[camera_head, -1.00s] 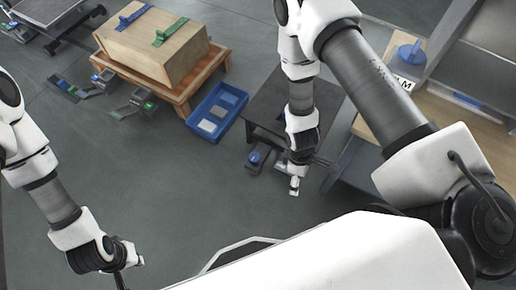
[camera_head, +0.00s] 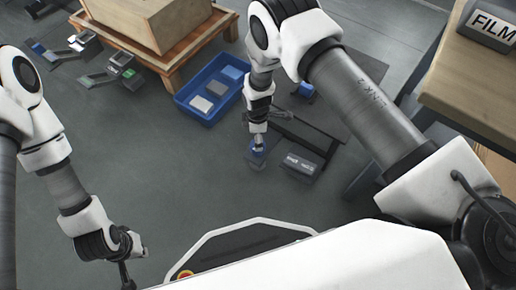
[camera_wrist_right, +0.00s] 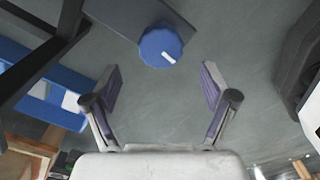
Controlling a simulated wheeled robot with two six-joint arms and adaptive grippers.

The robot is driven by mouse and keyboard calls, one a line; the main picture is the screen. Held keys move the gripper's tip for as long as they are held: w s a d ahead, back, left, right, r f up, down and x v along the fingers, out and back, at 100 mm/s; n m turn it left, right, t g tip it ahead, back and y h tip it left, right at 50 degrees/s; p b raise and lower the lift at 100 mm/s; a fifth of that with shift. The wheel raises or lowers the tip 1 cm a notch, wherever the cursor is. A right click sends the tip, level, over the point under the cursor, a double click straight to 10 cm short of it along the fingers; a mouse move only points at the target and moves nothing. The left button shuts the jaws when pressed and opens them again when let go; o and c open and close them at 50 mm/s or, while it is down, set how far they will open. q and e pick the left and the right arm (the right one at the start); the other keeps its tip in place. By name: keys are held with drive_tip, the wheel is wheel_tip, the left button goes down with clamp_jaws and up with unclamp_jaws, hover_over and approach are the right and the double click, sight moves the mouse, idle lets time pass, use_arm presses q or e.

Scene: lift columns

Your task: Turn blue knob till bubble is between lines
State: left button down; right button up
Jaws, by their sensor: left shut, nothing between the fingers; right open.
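The blue knob (camera_wrist_right: 160,47), round with a white mark on its face, sits at the end of a dark plate in the right wrist view. My open right gripper (camera_wrist_right: 161,85) has its fingers spread to either side and short of the knob, with nothing between them. My left gripper (camera_head: 124,272) is shut and empty at the lower left, far from the knob. I cannot make out a bubble or lines in either view.
A small dark box with pale labels (camera_head: 302,163) is right of the knob. A blue tray (camera_head: 181,97) with several flat pieces is on the floor, by a wooden pallet (camera_head: 171,62). A wooden table with a FILM box (camera_head: 487,25) is at right. The floor at centre left is clear.

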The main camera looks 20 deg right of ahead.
wheel_tip(320, 180, down, 7)
drive_tip(key=b, duration=0.3)
drive_tip(key=shift+r, duration=0.15)
drive_tip(key=shift+r, duration=0.1)
drive_tip(key=c, duration=1.2)
drive_tip(key=shift+o, duration=0.2)
drive_tip(key=shift+m, duration=0.4)
drive_tip(key=m, duration=0.8)
drive_tip(key=shift+s+m, duration=0.1)
drive_tip(key=shift+m, duration=0.2)
